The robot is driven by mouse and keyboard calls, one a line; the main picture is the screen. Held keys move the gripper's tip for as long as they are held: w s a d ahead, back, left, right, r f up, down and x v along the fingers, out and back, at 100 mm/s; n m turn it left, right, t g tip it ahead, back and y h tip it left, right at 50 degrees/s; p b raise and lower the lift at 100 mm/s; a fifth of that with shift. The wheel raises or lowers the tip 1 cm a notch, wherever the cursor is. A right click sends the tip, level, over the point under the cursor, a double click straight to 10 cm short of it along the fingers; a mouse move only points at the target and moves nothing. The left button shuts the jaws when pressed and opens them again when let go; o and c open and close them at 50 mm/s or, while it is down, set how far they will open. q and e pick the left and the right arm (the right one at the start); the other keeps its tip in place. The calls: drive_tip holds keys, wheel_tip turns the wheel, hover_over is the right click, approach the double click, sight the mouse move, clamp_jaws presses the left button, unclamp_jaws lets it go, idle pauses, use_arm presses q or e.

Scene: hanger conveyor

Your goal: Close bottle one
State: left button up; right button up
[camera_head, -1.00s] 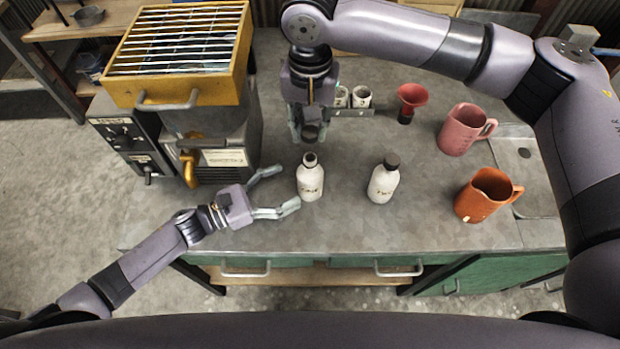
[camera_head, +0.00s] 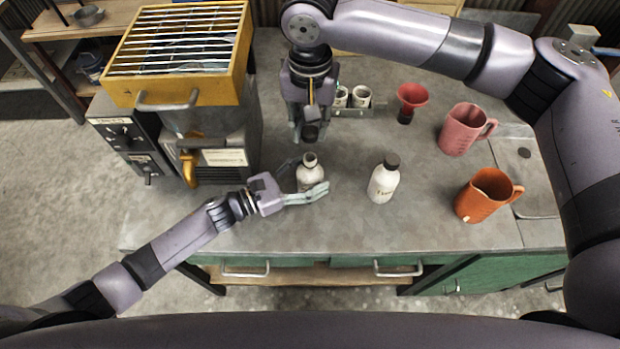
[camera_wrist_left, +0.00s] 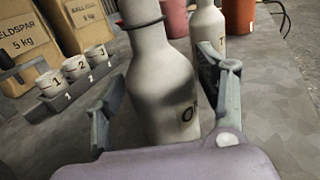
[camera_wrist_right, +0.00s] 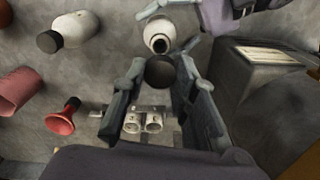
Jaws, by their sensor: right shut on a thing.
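Bottle one (camera_head: 308,172) is a white bottle with an open, uncapped neck, standing upright on the grey table. Its label, starting with "O", shows in the left wrist view (camera_wrist_left: 165,95). My left gripper (camera_head: 307,180) is open, with its fingers on either side of the bottle's body; I cannot tell whether they touch it. My right gripper (camera_head: 307,130) points down from above and behind the bottle. It is shut on a dark cap (camera_wrist_right: 160,71), held at its fingertips apart from the bottle's mouth (camera_wrist_right: 159,44).
Bottle two (camera_head: 382,184), white with a dark cap, stands to the right. An orange jug (camera_head: 485,196), a pink jug (camera_head: 458,132) and a red funnel (camera_head: 411,97) are farther right. Small numbered cups (camera_head: 360,97) stand behind. A machine with a yellow-framed grate (camera_head: 122,95) is at left.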

use_arm(q)
clamp_jaws()
use_arm(e)
drive_tip(key=shift+f, duration=2.5)
